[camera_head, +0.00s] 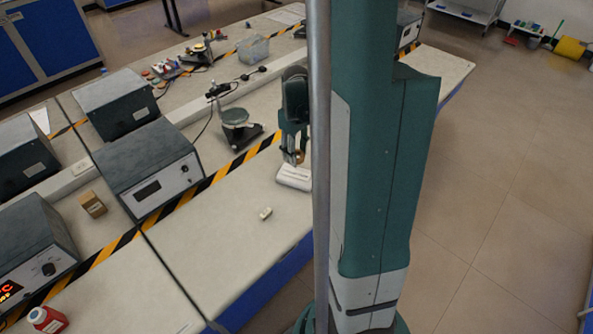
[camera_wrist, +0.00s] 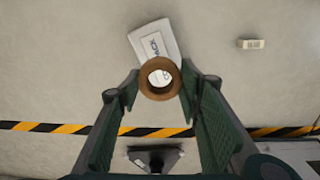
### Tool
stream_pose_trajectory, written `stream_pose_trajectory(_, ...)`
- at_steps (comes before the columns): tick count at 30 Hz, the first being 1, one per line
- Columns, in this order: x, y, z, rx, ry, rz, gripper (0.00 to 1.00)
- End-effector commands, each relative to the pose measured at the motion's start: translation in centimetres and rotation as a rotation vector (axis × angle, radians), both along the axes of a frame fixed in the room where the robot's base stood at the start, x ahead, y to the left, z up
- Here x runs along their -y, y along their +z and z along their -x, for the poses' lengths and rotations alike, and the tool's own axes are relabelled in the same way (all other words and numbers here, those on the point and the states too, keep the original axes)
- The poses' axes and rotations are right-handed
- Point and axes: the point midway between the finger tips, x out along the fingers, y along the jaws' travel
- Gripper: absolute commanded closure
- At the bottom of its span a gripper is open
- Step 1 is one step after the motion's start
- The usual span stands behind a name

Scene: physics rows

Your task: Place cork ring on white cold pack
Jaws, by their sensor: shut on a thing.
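The brown cork ring (camera_wrist: 146,86) is between the fingertips of my gripper (camera_wrist: 159,88) in the wrist view, and the fingers are shut on its sides. The white cold pack (camera_wrist: 152,38) lies flat on the bench, with printed letters on it. In the wrist view the ring overlaps the pack's near end, and letters show through its hole. In the head view my gripper (camera_head: 294,158) is just above the white cold pack (camera_head: 293,177), with the cork ring (camera_head: 300,156) partly hidden by the fingers. I cannot tell whether the ring touches the pack.
A small pale block (camera_head: 266,213) lies on the bench near the pack. A dark stand (camera_head: 237,130) is left of my gripper, behind the striped tape. Grey instrument boxes (camera_head: 148,168) stand further left. The bench front around the small block is clear.

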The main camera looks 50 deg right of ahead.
Motion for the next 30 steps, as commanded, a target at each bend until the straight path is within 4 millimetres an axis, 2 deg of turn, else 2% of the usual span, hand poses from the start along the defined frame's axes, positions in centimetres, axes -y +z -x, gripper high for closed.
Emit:
stream_pose_trajectory(6,0.0,-2.8,0.0,0.0,0.0,0.0,0.71)
stream_pose_trajectory(10,0.0,-3.9,0.0,0.0,0.0,0.0,0.71)
stream_pose_trajectory(25,0.0,-4.5,0.0,0.0,0.0,0.0,0.71)
stream_pose_trajectory(30,0.0,-5.5,0.0,0.0,0.0,0.0,0.71)
